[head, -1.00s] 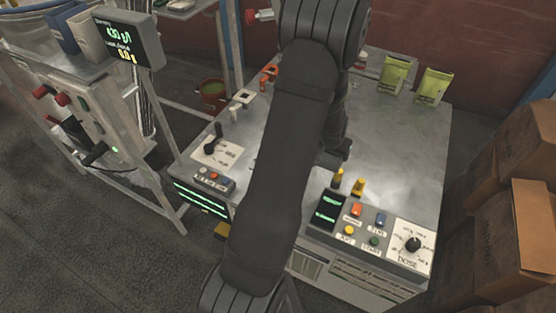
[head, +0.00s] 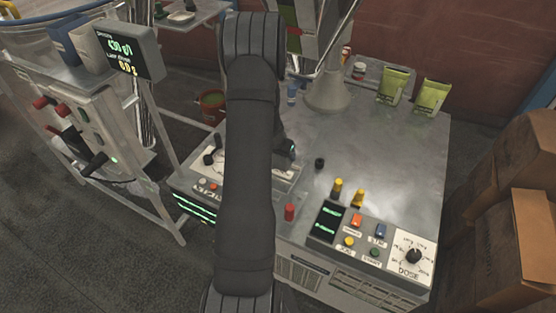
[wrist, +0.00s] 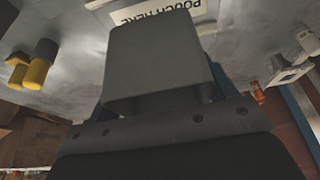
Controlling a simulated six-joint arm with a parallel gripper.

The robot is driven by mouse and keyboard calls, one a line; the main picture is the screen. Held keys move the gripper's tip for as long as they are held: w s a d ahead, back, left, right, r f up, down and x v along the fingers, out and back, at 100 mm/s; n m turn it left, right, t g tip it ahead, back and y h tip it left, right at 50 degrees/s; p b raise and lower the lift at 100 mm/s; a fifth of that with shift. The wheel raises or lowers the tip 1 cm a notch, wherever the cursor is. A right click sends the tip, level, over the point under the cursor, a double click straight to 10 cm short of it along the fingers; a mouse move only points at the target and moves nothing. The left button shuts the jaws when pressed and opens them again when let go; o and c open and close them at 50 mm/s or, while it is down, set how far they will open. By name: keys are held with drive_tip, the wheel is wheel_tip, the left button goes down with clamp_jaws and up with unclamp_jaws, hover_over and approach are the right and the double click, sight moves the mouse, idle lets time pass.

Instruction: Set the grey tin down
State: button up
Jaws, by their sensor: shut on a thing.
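The grey tin (wrist: 160,65) fills the middle of the wrist view, a plain grey block with its near face towards the camera. My gripper (wrist: 165,108) is shut on it; blue finger parts show beside it. A white label reading "POUCH HERE" (wrist: 155,10) appears upside down just beyond the tin, on the metal top. I cannot tell whether the tin touches the surface. In the head view my arm hides the tin and most of the gripper, over the left part of the metal table (head: 385,150).
A grey cone-shaped stand (head: 327,92) rises at the back of the table. Two green pouches (head: 393,84) (head: 432,94) stand back right. Two yellow-topped posts (head: 337,188) (head: 358,198) and the control panel (head: 375,240) are at the front. The right middle is clear.

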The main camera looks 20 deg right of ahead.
drive_tip(key=shift+w+a+f, duration=0.35)
drive_tip(key=shift+w+f, duration=0.05)
drive_tip(key=shift+w, duration=0.1)
drive_tip(key=shift+f, duration=1.95)
drive_tip(key=o, duration=1)
drive_tip(key=shift+f, duration=0.15)
drive_tip(key=v, duration=1.2)
drive_tip(key=x, duration=1.2)
